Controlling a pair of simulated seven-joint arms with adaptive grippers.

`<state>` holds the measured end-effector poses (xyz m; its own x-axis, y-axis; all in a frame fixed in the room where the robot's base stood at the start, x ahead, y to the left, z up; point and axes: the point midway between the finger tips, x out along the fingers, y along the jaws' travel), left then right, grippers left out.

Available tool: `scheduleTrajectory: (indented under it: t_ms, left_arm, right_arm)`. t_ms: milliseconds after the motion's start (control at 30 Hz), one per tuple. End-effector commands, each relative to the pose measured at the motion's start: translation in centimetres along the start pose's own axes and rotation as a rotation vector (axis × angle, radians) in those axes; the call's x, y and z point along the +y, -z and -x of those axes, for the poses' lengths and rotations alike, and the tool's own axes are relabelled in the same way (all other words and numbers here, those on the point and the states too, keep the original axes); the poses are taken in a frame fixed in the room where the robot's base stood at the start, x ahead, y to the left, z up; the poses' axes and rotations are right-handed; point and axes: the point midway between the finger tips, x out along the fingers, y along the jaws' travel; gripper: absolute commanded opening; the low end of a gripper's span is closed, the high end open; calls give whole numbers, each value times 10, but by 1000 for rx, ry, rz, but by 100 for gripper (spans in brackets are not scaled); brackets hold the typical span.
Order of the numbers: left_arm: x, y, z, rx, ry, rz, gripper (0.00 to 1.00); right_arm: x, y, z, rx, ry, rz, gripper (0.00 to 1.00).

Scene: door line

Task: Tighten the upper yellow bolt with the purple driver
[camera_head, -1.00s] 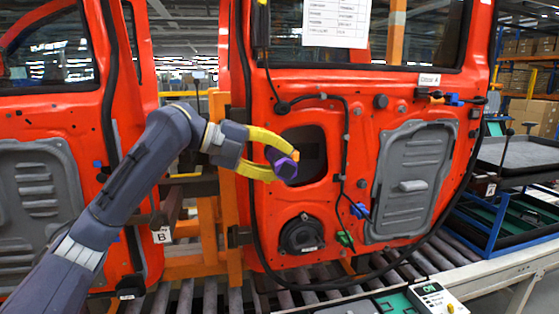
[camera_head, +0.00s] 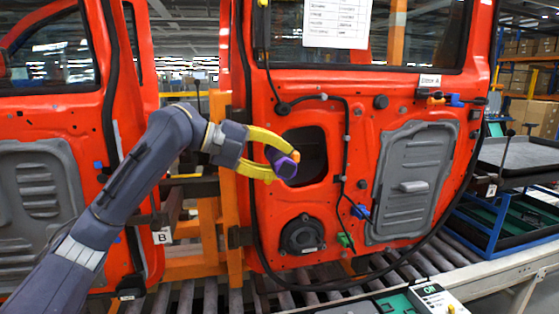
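My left gripper (camera_head: 268,159) has yellow fingers and is shut on the purple driver (camera_head: 285,168). The driver has an orange part at its upper right end. It is in front of the dark opening in the orange door (camera_head: 365,220), near the opening's left edge. I cannot tell whether the driver touches the door. I cannot make out a yellow bolt; the gripper and driver may cover it. My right gripper is not in view.
A second orange door (camera_head: 40,115) stands at the left. A roller conveyor (camera_head: 210,295) runs below the doors. A box with a small display (camera_head: 430,291) is at the bottom right. A blue-framed cart (camera_head: 485,232) stands at the right.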

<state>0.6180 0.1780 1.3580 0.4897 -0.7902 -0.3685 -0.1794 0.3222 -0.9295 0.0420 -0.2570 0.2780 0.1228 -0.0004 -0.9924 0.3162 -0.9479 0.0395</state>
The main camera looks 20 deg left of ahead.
Motion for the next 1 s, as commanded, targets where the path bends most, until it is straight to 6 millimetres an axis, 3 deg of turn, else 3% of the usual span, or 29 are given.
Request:
scheduleTrajectory:
  t_ms: [1000]
  left_arm:
    - [-1,-9,1,-3,3,-1,0]
  right_arm:
    - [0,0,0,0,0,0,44]
